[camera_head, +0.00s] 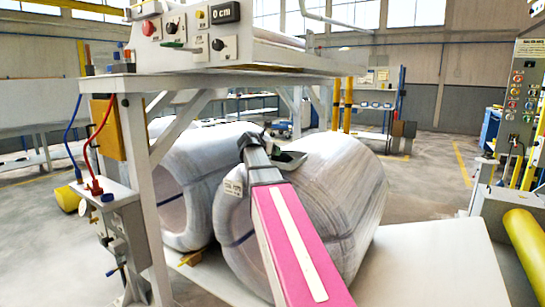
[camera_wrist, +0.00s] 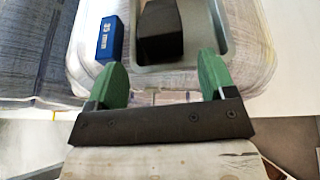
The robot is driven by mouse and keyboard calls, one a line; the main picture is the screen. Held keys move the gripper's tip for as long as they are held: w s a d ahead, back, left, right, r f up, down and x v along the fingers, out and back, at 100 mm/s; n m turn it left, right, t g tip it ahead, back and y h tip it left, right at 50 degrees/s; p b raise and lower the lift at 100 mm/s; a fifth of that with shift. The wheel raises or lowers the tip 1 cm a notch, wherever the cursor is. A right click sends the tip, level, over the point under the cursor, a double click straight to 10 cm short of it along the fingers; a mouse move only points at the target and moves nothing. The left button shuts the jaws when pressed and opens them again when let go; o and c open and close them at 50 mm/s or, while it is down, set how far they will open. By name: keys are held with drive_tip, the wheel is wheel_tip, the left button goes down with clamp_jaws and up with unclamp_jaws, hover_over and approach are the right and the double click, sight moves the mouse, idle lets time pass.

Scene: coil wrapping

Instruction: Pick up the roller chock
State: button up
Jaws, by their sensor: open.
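A black block (camera_wrist: 175,30) with angled faces, which looks like the roller chock, lies in a grey metal tray (camera_wrist: 150,75) in the wrist view. My gripper (camera_wrist: 162,60) has two green fingers, spread wide apart and empty. The fingertips are at the near rim of the tray, with the block beyond them and between their lines. The block's far end is cut off by the frame. In the head view the tray (camera_head: 291,160) sits on top of the front wrapped coil (camera_head: 345,190), beside the end of my arm. The block is not clearly visible there.
A blue labelled box (camera_wrist: 110,38) sits just left of the tray. Another wrapped coil (camera_head: 185,180) lies to the left. A small yellow wedge (camera_head: 190,258) is low between the coils.

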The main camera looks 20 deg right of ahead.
sight(283, 155)
drive_tip(key=x, duration=1)
drive_tip(key=shift+w+d+r, duration=0.1)
drive_tip(key=shift+w+d, duration=0.2)
drive_tip(key=shift+w, duration=0.05)
drive_tip(key=c, duration=0.9)
